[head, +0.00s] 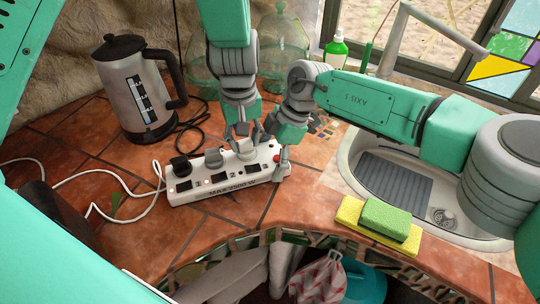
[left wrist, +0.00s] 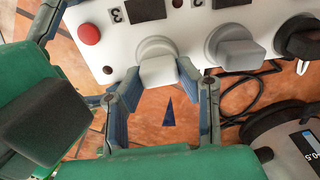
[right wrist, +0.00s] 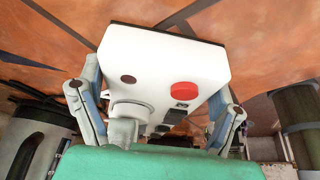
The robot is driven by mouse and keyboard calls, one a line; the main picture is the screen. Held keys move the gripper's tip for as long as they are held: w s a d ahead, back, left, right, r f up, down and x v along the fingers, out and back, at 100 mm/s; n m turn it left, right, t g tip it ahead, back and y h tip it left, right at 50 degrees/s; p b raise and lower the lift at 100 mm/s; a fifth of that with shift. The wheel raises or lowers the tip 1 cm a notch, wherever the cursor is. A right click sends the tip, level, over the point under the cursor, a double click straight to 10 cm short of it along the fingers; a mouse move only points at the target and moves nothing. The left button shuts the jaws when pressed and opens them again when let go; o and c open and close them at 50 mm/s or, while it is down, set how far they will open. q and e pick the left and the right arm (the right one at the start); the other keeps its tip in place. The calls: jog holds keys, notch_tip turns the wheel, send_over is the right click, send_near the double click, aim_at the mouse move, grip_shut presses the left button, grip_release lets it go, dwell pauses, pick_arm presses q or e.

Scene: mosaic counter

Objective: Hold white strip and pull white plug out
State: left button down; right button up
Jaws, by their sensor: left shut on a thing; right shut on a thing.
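The white strip (head: 228,185) lies on the tiled counter, with a red button (head: 276,158) near its right end. The white plug (left wrist: 158,71) sits against a round socket near the button end; its lower part looks seated there. My left gripper (head: 243,133) is shut on the white plug, one finger on each side. It also shows in the left wrist view (left wrist: 157,77). My right gripper (head: 282,150) is shut across the strip's right end; the right wrist view shows its fingers along both sides of the strip (right wrist: 165,65). A grey plug (head: 213,157) and a black plug (head: 181,164) sit further left.
A steel kettle (head: 138,88) stands at the back left, its black cord behind the strip. A white cable (head: 112,190) runs left from the strip. A sponge pair (head: 380,222) lies by the sink (head: 350,165). Glass domes (head: 283,45) and a green bottle (head: 336,52) stand behind.

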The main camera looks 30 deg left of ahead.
aim_at(244, 139)
pick_arm(q)
jog(key=shift+r, duration=2.3)
pick_arm(e)
jog(key=o, duration=0.7)
jog(key=v, duration=1.1)
jog(key=shift+w+r, duration=0.2)
jog(key=shift+r, duration=0.15)
